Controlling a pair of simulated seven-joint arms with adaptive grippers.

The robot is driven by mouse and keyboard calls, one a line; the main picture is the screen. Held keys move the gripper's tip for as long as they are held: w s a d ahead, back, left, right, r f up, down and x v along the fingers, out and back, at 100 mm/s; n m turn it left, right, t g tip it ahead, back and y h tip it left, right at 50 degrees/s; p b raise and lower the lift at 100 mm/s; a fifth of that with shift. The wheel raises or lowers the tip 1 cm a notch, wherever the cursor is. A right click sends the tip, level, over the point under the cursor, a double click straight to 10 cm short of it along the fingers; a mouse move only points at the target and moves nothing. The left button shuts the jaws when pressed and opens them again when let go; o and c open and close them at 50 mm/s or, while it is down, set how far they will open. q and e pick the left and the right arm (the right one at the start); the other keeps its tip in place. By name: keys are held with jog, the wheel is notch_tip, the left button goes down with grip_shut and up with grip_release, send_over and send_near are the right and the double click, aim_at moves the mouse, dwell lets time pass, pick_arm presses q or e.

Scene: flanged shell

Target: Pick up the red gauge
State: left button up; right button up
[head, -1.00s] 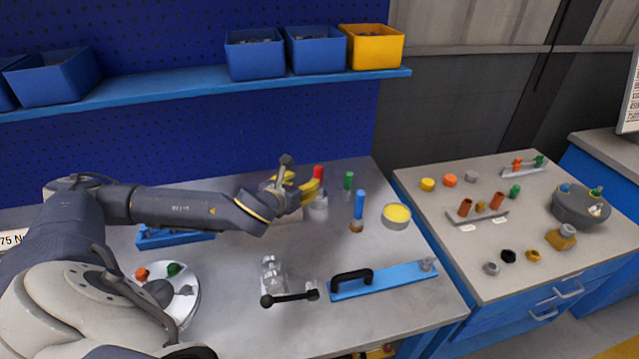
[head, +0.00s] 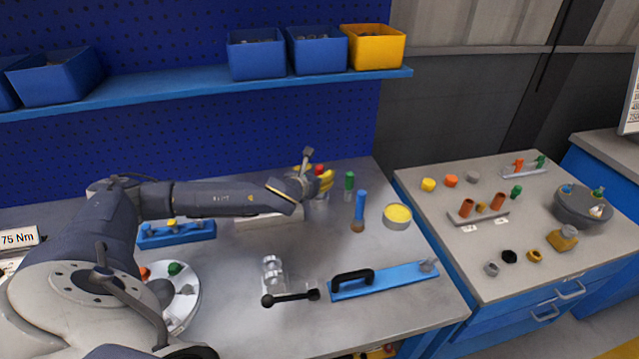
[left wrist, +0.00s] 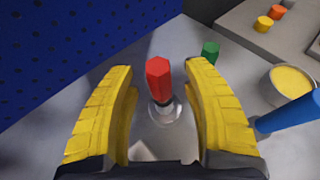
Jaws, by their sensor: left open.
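The red gauge (left wrist: 159,79) stands upright in a clear or metallic holder (left wrist: 166,112) in the left wrist view. It lies between the two yellow fingers of my left gripper (left wrist: 160,105), which is open, with gaps on both sides. In the head view only the red top of the gauge (head: 319,169) shows, beside the yellow fingers of the left gripper (head: 325,182); the rest is largely hidden by them. My right gripper is not seen in either view.
A green peg (head: 349,182), a blue-handled tool (head: 360,206) and a yellow-topped round tin (head: 397,215) stand just right of the gripper. A blue plate with a black handle (head: 380,280) lies nearer the front. The blue pegboard wall (head: 230,130) rises behind.

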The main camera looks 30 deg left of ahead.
pick_arm(q)
jog(key=shift+w+a+f, duration=0.1)
jog(key=shift+w+f, duration=0.1)
jog(key=shift+w, duration=0.3)
grip_shut()
